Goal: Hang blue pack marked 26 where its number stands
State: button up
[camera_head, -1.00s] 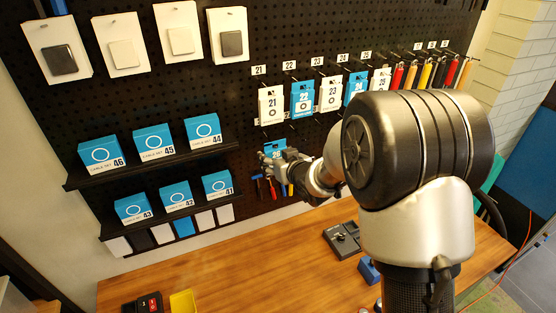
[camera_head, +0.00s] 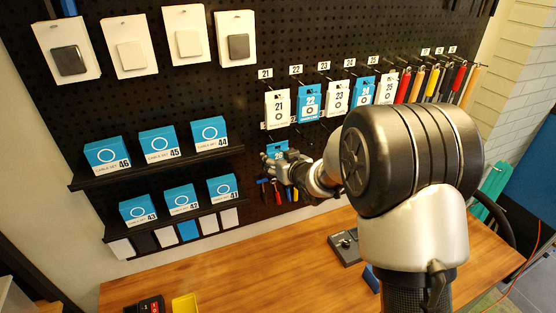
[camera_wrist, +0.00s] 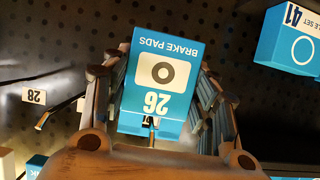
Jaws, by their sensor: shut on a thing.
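The blue pack marked 26 (camera_wrist: 158,75) has a white panel with a dark ring and reads "BRAKE PADS". It appears upside down in the wrist view, between the two fingers of my gripper (camera_wrist: 157,70), which is shut on it. In the head view the blue pack (camera_head: 277,147) shows just above my gripper (camera_head: 280,163), in front of the pegboard below the row of hanging packs. A small white label (camera_head: 264,126) stands above the pack at left; its number is too small to read. A label 28 (camera_wrist: 34,96) shows beside a hook in the wrist view.
Packs 21 (camera_head: 278,110) to 25 hang in a row above, with label 21 (camera_head: 265,74) over the first. Tools with coloured handles hang below my gripper. The boxed shelf (camera_head: 160,172) is left. The wooden table (camera_head: 225,270) is below, with a dark device (camera_head: 345,247).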

jog(key=o, duration=1.1)
